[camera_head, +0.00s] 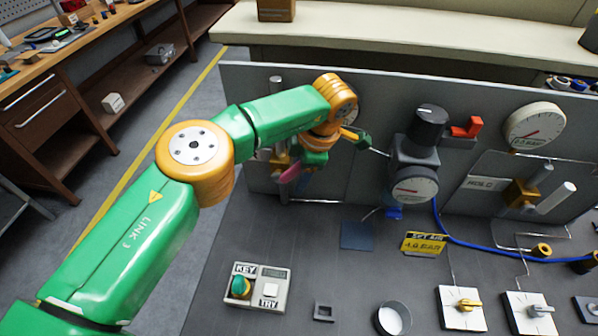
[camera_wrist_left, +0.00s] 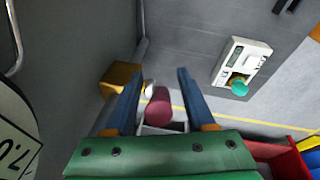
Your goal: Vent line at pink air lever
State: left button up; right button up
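The pink air lever (camera_head: 291,173) shows at the left end of the upright grey panel, below my left wrist. It also shows in the left wrist view (camera_wrist_left: 158,107), rounded end towards the camera, beside a brass valve body (camera_wrist_left: 119,78). My left gripper (camera_wrist_left: 162,74) is open, with one blue finger on each side of the pink lever. A gap shows between the lever and the right finger; contact with the left finger is unclear. In the head view my wrist hides most of the gripper and valve. My right gripper is in neither view.
A black-knobbed regulator with a gauge (camera_head: 414,188) stands right of my wrist. A second gauge (camera_head: 534,127) and another brass valve (camera_head: 520,193) are farther right.

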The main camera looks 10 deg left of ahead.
pick_arm(q)
jog(key=shift+d+r+b, duration=0.1)
jog(key=shift+r+b, duration=0.15)
jog(key=shift+b, duration=0.05)
jog(key=v, duration=0.6)
jog(key=shift+s+d+r, duration=0.1)
jog(key=shift+s+r, duration=0.05)
jog(key=shift+r, duration=0.1)
